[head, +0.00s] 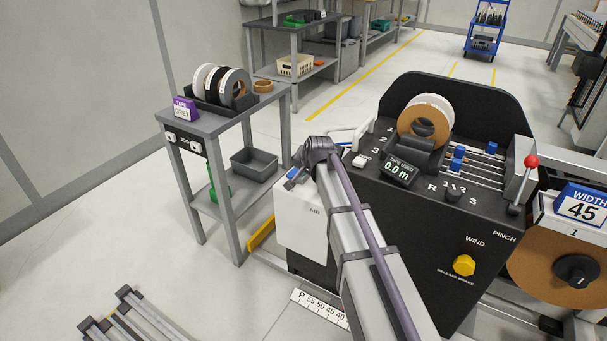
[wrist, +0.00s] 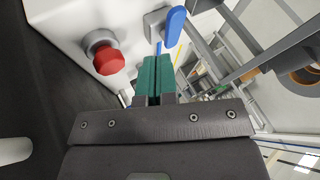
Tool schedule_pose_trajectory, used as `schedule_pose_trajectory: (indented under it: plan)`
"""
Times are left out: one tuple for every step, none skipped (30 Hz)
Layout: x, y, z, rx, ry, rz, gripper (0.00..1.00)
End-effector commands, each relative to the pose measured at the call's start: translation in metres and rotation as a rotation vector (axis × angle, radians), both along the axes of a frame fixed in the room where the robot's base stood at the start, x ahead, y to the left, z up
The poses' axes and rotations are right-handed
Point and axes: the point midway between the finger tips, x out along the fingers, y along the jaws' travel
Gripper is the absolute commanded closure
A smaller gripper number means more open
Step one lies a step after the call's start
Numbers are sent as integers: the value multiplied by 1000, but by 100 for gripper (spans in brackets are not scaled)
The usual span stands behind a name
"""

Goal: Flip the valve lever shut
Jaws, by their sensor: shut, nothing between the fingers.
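The valve lever (wrist: 175,27) is a blue handle on a grey block at the edge of the white box, at the top of the wrist view. A bit of blue beside my wrist in the head view (head: 292,174) seems to be the same lever. My gripper (wrist: 157,60) has green fingers pressed together and empty. The fingertips point toward the lever and appear just below it in the wrist view; I cannot tell whether they touch it. In the head view my arm hides the fingers.
The white box marked AIR (head: 300,232) carries a red knob (wrist: 108,60) left of my fingers. A black machine (head: 430,225) with a tape roll stands to the right. A grey cart (head: 205,121) with tape rolls stands to the left, with open floor before it.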

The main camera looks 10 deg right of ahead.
Motion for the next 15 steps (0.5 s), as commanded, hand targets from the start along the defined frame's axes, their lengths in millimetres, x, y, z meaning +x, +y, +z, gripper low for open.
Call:
schedule_pose_trajectory:
  plan:
    - [7,1,-15,0,0,0,100]
    - [10,2,-20,0,0,0,100]
    - [15,3,-27,0,0,0,100]
    - [19,3,-33,0,0,0,100]
    - [23,4,-38,0,1,0,100]
    - [28,5,-45,0,1,1,100]
    - [31,5,-50,0,1,1,100]
    - [35,6,-54,0,1,1,100]
    - [39,7,-59,0,1,1,100]
    - [41,7,-62,0,1,1,100]
    - [44,8,-64,0,1,1,100]
    - [46,8,-66,0,1,1,100]
    - [47,8,-67,0,1,1,100]
    - [48,9,-67,0,1,1,100]
    - [48,9,-67,-1,0,1,100]
